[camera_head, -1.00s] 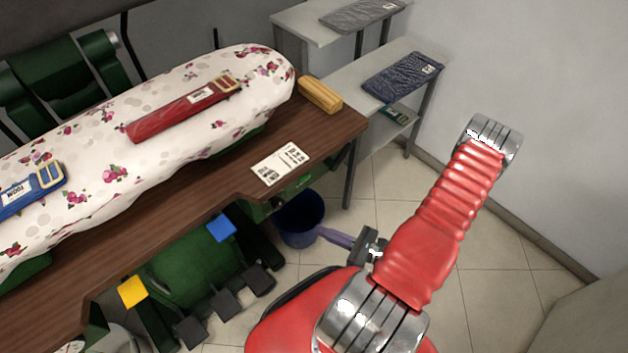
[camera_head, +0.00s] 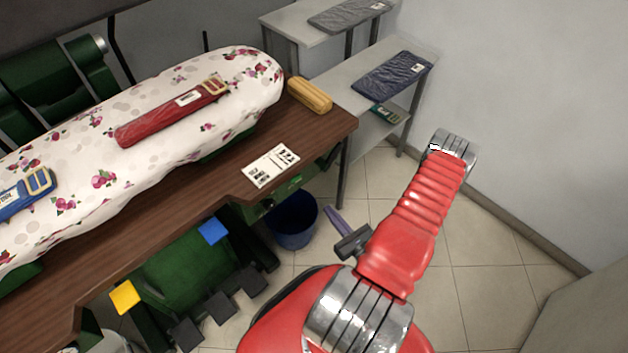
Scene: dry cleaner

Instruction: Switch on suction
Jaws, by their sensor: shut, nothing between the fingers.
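The ironing table has a white flowered board (camera_head: 150,100) on a brown wooden top. Below it is a green unit (camera_head: 180,268) with a blue pad (camera_head: 213,231), a yellow pad (camera_head: 125,297) and several dark pedals (camera_head: 220,307). No suction label is legible, so I cannot tell which control is the suction. A printed card (camera_head: 271,166) lies on the table's edge. My gripper (camera_head: 328,210) shows as a slim purple-grey piece beside my red arm, shut and empty. It appears right of the pedals, in front of the floor near the bucket. Part of my wrist is hidden behind the arm.
A blue bucket (camera_head: 292,220) stands on the floor beside the green unit. A red folded item (camera_head: 170,113), a blue one (camera_head: 20,196) and a yellow block (camera_head: 309,95) lie on the table. Grey shelves (camera_head: 330,80) stand behind. Tiled floor is clear at right.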

